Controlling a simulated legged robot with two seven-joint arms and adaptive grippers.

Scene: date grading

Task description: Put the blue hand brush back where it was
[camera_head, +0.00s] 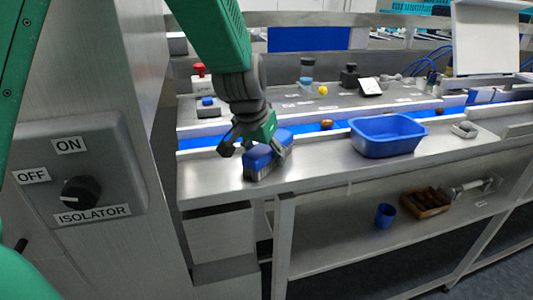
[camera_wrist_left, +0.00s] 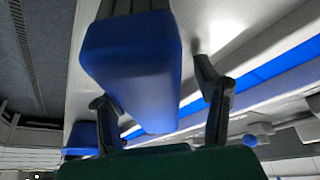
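The blue hand brush (camera_head: 262,160) has a blue top and grey bristles. In the head view it stands bristles down on the steel bench near its left end. My left gripper (camera_head: 254,143) is directly over it, pointing down. In the left wrist view the brush (camera_wrist_left: 130,75) fills the middle, close up, between the two spread fingers of my left gripper (camera_wrist_left: 158,95). A gap shows between the brush and the right-hand finger. The left-hand fingertip is partly hidden by the brush, so contact there is unclear. My right gripper is not in view.
A blue tub (camera_head: 388,148) sits on the bench to the right. A blue conveyor belt (camera_head: 340,124) runs behind, carrying brown dates. A blue cup (camera_head: 385,216) and a wooden box (camera_head: 424,212) stand on the lower shelf. An isolator panel (camera_head: 115,160) is at left.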

